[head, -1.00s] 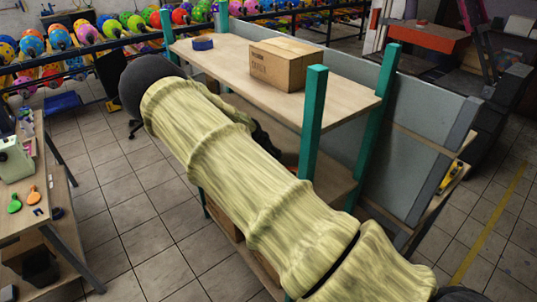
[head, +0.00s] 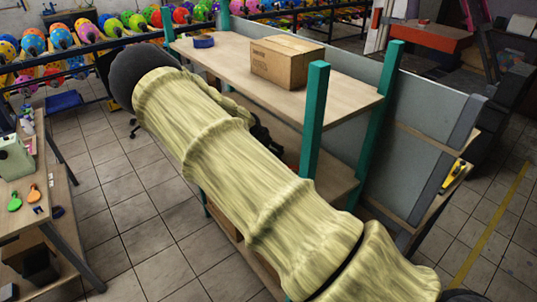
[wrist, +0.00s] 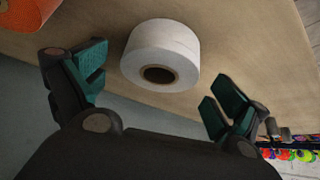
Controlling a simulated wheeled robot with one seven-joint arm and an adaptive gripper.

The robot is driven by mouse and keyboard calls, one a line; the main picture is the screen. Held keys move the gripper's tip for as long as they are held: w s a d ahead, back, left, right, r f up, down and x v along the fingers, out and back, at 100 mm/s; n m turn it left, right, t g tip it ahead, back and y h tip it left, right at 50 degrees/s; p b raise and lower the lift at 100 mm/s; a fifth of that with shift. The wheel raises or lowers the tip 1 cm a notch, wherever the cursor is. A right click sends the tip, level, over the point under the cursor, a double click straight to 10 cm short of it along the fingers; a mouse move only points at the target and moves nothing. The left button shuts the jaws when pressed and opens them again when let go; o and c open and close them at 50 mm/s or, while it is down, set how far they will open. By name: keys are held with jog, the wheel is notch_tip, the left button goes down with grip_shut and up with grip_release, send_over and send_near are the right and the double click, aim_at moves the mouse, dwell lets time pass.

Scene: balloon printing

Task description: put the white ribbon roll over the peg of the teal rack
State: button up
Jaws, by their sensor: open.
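The white ribbon roll (wrist: 160,48) sits on a wooden shelf board (wrist: 250,40) in the wrist view, its dark round core hole facing me. My gripper (wrist: 155,95) is open, with its teal-padded fingers to the left and right of the roll's near side. The roll lies just beyond and between the fingertips, and I see no grip on it. In the head view the teal rack (head: 314,120) shows its posts and wooden shelves. My arm hides much of its lower shelf and the roll. I cannot make out the peg in either view.
An orange roll (wrist: 28,12) lies left of the white one, close to my left finger. On the rack's top shelf are a cardboard box (head: 287,62) and a blue roll (head: 203,42). A work table (head: 22,215) stands at the left, with open tiled floor between.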

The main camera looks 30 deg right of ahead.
jog(key=b+v, duration=0.3)
jog(key=v, duration=0.7)
jog(key=shift+b, duration=0.35)
jog(key=shift+f, duration=0.1)
